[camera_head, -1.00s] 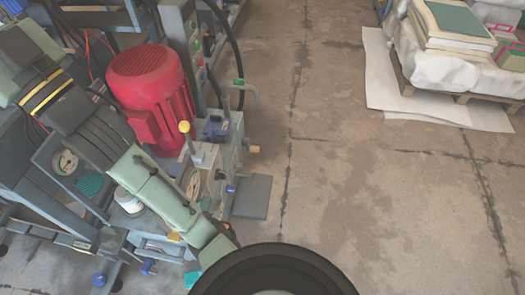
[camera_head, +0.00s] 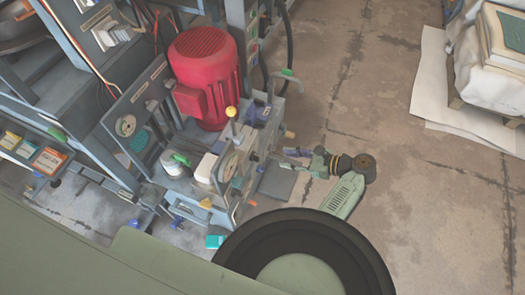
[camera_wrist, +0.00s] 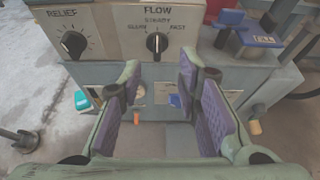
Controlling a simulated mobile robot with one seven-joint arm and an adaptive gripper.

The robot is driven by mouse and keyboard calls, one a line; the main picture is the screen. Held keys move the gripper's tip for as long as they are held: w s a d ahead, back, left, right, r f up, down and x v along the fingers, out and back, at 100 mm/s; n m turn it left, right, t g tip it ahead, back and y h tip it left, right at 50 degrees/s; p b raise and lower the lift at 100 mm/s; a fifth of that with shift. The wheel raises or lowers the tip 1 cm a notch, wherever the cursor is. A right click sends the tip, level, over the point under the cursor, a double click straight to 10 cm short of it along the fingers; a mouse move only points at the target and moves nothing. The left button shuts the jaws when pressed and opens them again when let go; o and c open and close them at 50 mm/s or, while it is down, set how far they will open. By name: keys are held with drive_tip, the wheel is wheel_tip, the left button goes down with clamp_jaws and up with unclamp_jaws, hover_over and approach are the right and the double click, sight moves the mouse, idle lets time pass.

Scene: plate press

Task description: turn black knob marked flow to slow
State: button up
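In the wrist view the black flow knob (camera_wrist: 157,43) sits on a pale panel under the word FLOW, with STEADY above it and FAST to its right. The left label is blurred. Its white pointer line stands about upright, toward STEADY. My gripper (camera_wrist: 160,82) is open and empty, its purple-padded fingers spread below the knob and not touching it. In the head view my gripper (camera_head: 294,157) is at the right side of the machine, pointing left toward it. The knob cannot be made out there.
A second black knob, marked RELIEF (camera_wrist: 73,44), is left of the flow knob. A blue-handled part (camera_wrist: 255,38) is at the right. A red motor (camera_head: 205,75) and a yellow-topped lever (camera_head: 231,112) stand on the machine. The floor (camera_head: 410,200) to the right is clear.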

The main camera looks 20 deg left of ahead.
sight(259, 156)
drive_tip(key=x, duration=1)
drive_tip(key=shift+s+a+f+p, duration=0.2)
drive_tip(key=shift+a+p, duration=0.1)
drive_tip(key=shift+p, duration=0.1)
clamp_jaws()
